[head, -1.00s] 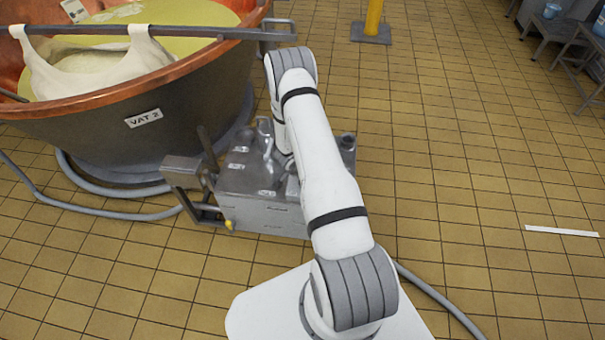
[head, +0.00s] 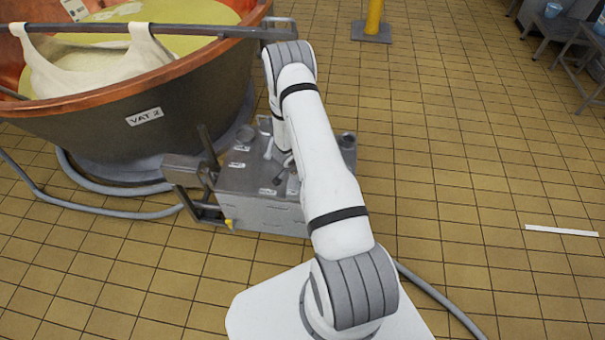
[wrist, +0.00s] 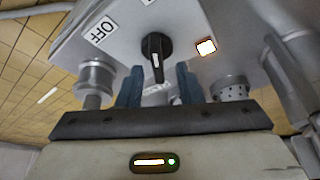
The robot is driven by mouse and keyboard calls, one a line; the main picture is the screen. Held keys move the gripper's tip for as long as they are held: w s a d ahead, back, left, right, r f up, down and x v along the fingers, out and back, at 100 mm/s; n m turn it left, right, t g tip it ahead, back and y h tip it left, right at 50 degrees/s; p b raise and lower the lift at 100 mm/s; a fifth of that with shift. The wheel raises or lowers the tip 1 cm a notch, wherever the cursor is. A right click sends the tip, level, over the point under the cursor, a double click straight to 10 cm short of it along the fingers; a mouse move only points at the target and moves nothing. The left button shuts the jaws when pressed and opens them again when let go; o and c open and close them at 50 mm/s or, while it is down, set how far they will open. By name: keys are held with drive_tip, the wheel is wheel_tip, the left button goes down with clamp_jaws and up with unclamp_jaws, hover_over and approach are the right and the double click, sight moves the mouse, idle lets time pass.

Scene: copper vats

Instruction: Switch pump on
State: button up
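The grey metal pump unit (head: 262,210) stands on the floor beside the vat in the head view. In the wrist view its panel carries a black rotary knob (wrist: 156,50) with a white pointer line, a white "OFF" label (wrist: 103,30) to the upper left, and a small lit square lamp (wrist: 206,47) to the right. The pointer line shows on the lower half of the knob. My gripper (wrist: 158,75) has its two blue fingers apart, just below the knob in the picture, one to each side. I cannot tell whether they touch it. In the head view my arm hides the gripper.
A copper vat (head: 190,100) labelled "VAT 2" stands left of the pump unit, with a bar and cloth across it. Hoses (head: 110,208) lie on the floor. A yellow post (head: 374,18) stands at the back. The tiled floor at right is mostly clear.

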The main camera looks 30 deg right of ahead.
drive_tip(key=v, duration=0.6)
drive_tip(key=shift+a+r, duration=0.2)
idle(0.4)
drive_tip(key=w+a+r+n+t+y, duration=0.2)
drive_tip(key=a+r, duration=0.3)
drive_tip(key=r, duration=0.6)
drive_tip(key=w+a+r+n+t+y, duration=0.1)
drive_tip(key=w+a+r+n+y, duration=0.2)
drive_tip(key=r, duration=0.8)
drive_tip(key=s+a+r+n+y, duration=0.1)
drive_tip(key=s+a+r+n, duration=0.1)
drive_tip(key=s+a+r, duration=0.3)
drive_tip(key=s+a+r+n, duration=0.1)
drive_tip(key=s+r, duration=0.2)
drive_tip(key=r, duration=0.5)
drive_tip(key=s+r+n+g+h, duration=0.1)
drive_tip(key=s+r, duration=0.4)
drive_tip(key=s, duration=0.6)
drive_tip(key=s+r+n+h, duration=0.1)
drive_tip(key=s+r+n, duration=0.3)
drive_tip(key=s, duration=0.7)
drive_tip(key=shift+d+r+g, duration=0.4)
drive_tip(key=shift+r, duration=0.05)
